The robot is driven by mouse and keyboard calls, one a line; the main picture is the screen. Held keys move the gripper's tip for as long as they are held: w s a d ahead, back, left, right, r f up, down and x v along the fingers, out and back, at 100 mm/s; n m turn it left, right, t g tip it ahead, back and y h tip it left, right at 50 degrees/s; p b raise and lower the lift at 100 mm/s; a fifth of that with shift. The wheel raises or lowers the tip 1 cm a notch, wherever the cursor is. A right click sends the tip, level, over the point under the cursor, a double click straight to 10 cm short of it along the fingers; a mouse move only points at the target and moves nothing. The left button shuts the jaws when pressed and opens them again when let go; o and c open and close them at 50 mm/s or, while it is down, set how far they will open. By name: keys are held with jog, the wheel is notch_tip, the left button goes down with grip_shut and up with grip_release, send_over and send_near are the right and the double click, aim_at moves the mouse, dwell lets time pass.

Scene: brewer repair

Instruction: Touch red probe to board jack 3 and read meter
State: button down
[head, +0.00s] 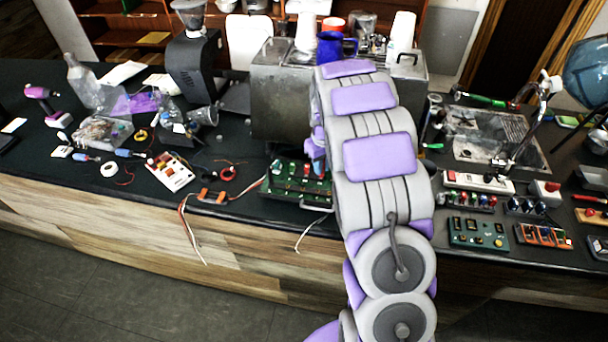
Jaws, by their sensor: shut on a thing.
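The green circuit board (287,187) lies at the front edge of the dark counter, below the steel brewer. Several coloured parts stand on it, and its right end is partly hidden by my arm. I cannot make out which jack is jack 3. My gripper (316,160) is over the board's right part, largely hidden behind my purple and grey arm. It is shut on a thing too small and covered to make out. I cannot tell whether a red probe tip touches the board. No meter display can be read.
The steel brewer (280,85) stands behind the board, with a blue mug (336,46) on top. A white box with red and orange parts (170,172) and an orange piece (212,196) lie to the left. Loose wires (190,225) hang over the front edge. Several small boards crowd the right side.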

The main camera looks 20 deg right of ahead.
notch_tip(320, 180, down, 5)
jog(key=shift+a+r+b, duration=0.15)
jog(key=shift+r+b, duration=0.05)
jog(key=shift+b, duration=0.55)
jog(key=shift+s+f, duration=0.1)
jog(key=shift+f, duration=0.3)
jog(key=shift+a+f, duration=0.1)
jog(key=shift+a, duration=0.05)
jog(key=shift+a+r, duration=0.2)
jog(key=shift+a, duration=0.55)
jog(key=shift+d+f, duration=0.15)
jog(key=shift+d, duration=0.35)
jog(key=shift+d+f, duration=0.15)
jog(key=shift+d, duration=0.35)
jog(key=shift+a, duration=0.8)
jog(key=shift+d, duration=0.4)
